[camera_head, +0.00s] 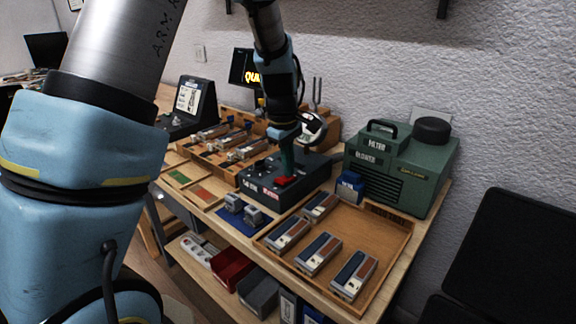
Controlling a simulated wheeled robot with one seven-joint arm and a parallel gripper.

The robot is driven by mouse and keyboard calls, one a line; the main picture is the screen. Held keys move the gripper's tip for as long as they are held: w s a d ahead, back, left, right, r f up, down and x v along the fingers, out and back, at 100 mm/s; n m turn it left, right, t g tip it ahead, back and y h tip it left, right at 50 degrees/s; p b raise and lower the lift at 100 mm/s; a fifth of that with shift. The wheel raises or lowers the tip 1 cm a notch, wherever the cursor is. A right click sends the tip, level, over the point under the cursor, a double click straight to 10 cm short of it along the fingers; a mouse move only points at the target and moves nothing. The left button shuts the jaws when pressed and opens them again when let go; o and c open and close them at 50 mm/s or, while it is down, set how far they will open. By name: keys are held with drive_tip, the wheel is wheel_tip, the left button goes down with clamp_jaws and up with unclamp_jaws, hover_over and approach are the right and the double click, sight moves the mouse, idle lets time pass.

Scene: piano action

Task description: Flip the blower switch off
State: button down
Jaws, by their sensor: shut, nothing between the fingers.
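A green machine (400,165) with a carry handle, a black round cap and small dark labels stands at the back right of the bench; one label seems to read "blower". A dark control box (262,190) with small labels on its front sits left of it. A red piece that looks like a switch (284,182) is on top of this box; which way it is tipped I cannot tell. My gripper (288,172) points down over the box, shut and empty, its tips right at the red piece. Contact cannot be made out, and the gripper partly hides the piece.
A wooden tray (385,236) with several brown-and-blue blocks lies in front of the green machine. A small blue box (349,186) stands between machine and control box. A blue mat (238,222) with two grey blocks lies in front. Another wooden tray holds parts behind left.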

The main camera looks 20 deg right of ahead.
drive_tip(key=shift+s+a+f, duration=0.1)
drive_tip(key=shift+f, duration=0.05)
drive_tip(key=shift+s+a+r, duration=0.2)
drive_tip(key=shift+s+a, duration=0.15)
drive_tip(key=shift+a, duration=0.3)
